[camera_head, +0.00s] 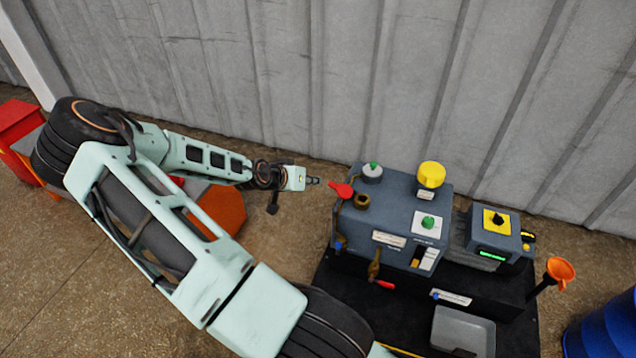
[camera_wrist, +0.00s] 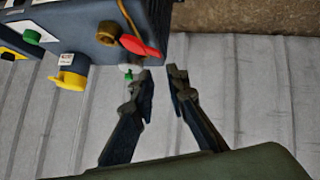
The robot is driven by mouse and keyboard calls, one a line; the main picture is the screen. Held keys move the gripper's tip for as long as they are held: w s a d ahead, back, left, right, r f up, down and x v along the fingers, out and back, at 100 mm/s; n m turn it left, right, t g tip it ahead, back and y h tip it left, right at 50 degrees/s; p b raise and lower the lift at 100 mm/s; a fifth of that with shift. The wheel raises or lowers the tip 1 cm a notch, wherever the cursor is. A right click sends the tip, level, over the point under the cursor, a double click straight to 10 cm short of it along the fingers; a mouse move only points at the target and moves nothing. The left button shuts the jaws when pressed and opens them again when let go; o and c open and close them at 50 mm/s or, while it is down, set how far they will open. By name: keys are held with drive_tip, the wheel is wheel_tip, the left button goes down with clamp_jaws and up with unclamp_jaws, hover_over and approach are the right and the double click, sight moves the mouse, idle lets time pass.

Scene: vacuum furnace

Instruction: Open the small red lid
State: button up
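The small red lid (camera_head: 342,190) is at the upper left corner of the grey furnace unit (camera_head: 390,227). It sticks out to the left of a brass neck (camera_head: 361,202), whose dark top looks uncovered. In the wrist view the red lid (camera_wrist: 140,46) lies beside the brass neck (camera_wrist: 111,31). My gripper (camera_head: 315,181) is just left of the lid and apart from it. In the wrist view my gripper (camera_wrist: 162,74) shows two separated fingers with nothing between them; the lid is beyond the left fingertip.
A green-topped white knob (camera_head: 372,172) stands close behind the lid. A yellow cap (camera_head: 431,174), a red-handled valve (camera_head: 378,272) and a control box (camera_head: 495,232) are further right. An orange funnel (camera_head: 560,271) and blue drum (camera_head: 605,328) stand at the right. A corrugated wall (camera_head: 330,80) is behind.

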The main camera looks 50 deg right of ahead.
drive_tip(key=shift+v, duration=0.9)
